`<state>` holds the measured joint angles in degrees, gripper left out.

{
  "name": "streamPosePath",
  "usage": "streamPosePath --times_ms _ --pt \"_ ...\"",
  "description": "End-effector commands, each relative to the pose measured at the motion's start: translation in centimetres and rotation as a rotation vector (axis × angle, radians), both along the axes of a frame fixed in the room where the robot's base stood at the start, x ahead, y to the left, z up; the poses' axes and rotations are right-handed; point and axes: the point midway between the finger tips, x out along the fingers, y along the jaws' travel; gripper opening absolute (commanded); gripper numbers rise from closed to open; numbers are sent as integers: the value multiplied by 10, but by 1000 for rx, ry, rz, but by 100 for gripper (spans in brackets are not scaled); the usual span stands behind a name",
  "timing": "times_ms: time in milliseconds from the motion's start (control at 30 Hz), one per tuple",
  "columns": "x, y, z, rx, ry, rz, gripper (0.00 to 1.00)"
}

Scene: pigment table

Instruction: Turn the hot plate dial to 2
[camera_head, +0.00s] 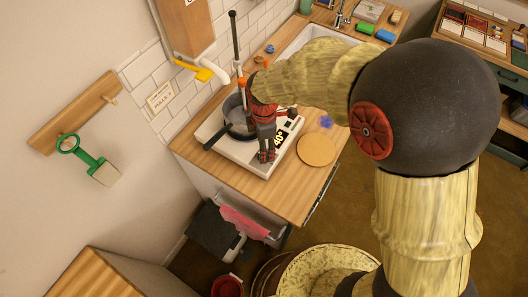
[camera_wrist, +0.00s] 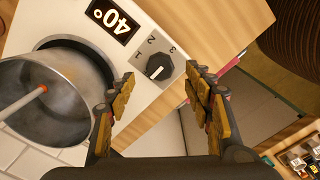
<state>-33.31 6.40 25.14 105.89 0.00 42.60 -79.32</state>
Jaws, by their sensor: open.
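The white hot plate (camera_head: 249,157) stands on the wooden counter, with a metal pot (camera_head: 236,108) on it. In the wrist view, its dial (camera_wrist: 158,67) is a dark round knob on the white panel (camera_wrist: 122,62), with the numbers 1, 2 and 3 printed around it. I cannot tell for certain which number the dial points at. A black display (camera_wrist: 108,18) beside it reads 40°. My gripper (camera_wrist: 160,75) is open, with one finger on either side of the dial and gaps visible between. In the head view, my gripper (camera_head: 265,155) points down over the hot plate and hides the dial.
A thin rod (camera_head: 235,45) stands up at the pot. A round wooden board (camera_head: 316,149) and a small blue item (camera_head: 326,121) lie right of the hot plate. A sink (camera_head: 305,37) is behind.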

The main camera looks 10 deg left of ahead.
Motion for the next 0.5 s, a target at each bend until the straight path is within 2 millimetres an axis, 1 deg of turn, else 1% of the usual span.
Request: streamPosePath --times_ms 33,100,233,333,500 --pt "-1 0 -10 -2 2 -1 52" --pt "0 0 -20 -1 2 -1 52" --pt "0 0 -34 0 1 -1 52" --pt "0 0 -41 0 1 -2 52" --pt "0 0 -43 0 -1 -2 52"
